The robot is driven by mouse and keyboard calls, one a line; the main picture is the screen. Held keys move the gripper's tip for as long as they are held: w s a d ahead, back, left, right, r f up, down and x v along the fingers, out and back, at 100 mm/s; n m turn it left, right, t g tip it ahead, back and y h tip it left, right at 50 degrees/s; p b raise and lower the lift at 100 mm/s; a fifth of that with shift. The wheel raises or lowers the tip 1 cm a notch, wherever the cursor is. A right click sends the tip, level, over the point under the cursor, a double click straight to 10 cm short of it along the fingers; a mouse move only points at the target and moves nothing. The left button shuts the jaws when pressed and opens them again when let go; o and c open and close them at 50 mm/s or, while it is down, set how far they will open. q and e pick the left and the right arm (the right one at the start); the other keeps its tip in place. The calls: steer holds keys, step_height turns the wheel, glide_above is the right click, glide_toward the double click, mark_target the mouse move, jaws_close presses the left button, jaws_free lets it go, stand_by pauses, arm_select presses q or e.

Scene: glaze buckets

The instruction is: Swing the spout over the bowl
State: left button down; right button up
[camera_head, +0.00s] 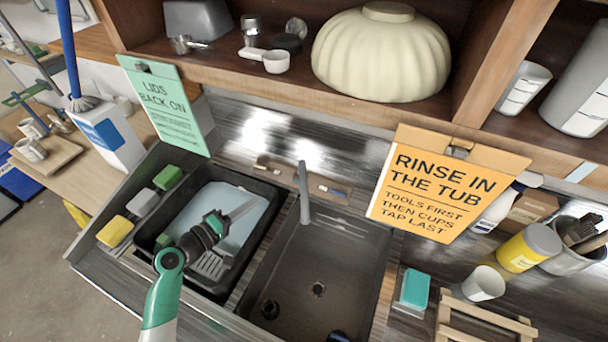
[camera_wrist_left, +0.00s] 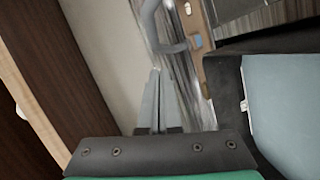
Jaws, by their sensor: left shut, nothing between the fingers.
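The grey spout (camera_head: 304,190) is by the back of the sink, near the line between the black tub and the sink bowl. Its curved grey pipe also shows in the left wrist view (camera_wrist_left: 168,35), just beyond my fingertips. The dark sink bowl (camera_head: 335,255) is to the right of the tub and looks empty. My left gripper (camera_head: 255,203) is over the tub with its fingers pointing toward the spout. In the left wrist view its grey fingers (camera_wrist_left: 154,72) are together with nothing between them. Whether they touch the spout is unclear.
The black tub (camera_head: 272,188) holds pale water, with sponges (camera_head: 143,202) along its left. A green sign (camera_head: 165,105) and an orange sign (camera_head: 435,185) hang above the sink. A cup (camera_head: 484,284) and a wooden rack (camera_head: 490,318) stand at the right.

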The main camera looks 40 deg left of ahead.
arm_select(q)
steer(key=b, duration=0.2)
glide_toward(303, 187)
steer(key=w+a+f, duration=0.1)
steer(key=w+a, duration=0.4)
steer(key=w+d, duration=0.1)
steer(key=w+d+f, duration=0.1)
steer(key=shift+w+d+n+p, duration=0.2)
steer(key=shift+w+n+p, duration=0.05)
steer(key=shift+n+p, duration=0.15)
